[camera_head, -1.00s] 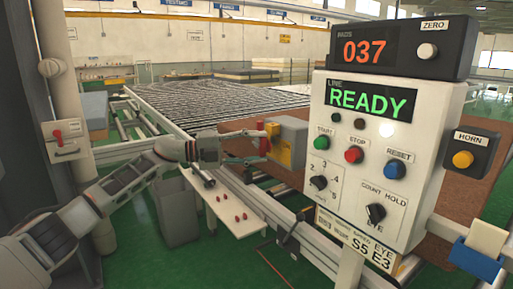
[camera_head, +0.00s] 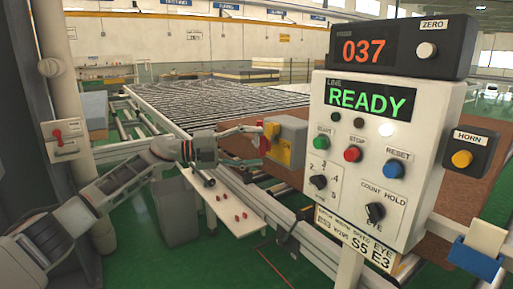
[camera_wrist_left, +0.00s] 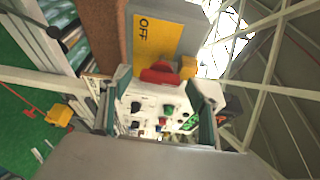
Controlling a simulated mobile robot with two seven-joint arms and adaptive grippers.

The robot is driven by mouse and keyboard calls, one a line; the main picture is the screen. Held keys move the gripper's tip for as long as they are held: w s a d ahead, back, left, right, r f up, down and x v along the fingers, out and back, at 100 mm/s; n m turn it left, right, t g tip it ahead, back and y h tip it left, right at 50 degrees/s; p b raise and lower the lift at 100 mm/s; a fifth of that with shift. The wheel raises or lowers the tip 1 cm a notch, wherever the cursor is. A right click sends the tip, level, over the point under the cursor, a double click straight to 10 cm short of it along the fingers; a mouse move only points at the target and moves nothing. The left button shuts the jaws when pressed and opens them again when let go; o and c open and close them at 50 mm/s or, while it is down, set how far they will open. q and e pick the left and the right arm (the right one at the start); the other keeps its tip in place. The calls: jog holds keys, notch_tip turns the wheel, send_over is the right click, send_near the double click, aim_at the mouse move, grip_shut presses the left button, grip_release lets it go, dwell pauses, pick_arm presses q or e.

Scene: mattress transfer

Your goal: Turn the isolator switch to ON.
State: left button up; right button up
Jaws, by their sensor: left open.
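The isolator switch is a grey box with a yellow plate (camera_head: 285,151) beyond the conveyor rail in the head view. Its red handle (camera_head: 268,138) is on the side toward my left gripper. In the left wrist view the yellow plate (camera_wrist_left: 157,40) reads OFF, and the red handle (camera_wrist_left: 160,73) lies just past my fingertips, with a yellow piece beside it. My left gripper (camera_head: 251,136) is open at the handle; its two fingers also show in the wrist view (camera_wrist_left: 160,103), spread apart. I cannot tell whether they touch the handle. My right gripper is in neither view.
A white control panel (camera_head: 345,205) with knobs, buttons and a READY display stands close on the right. A shelf with small red parts (camera_head: 228,217) lies below my left wrist.

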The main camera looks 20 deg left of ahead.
pick_arm(q)
jog(key=v, duration=1.1)
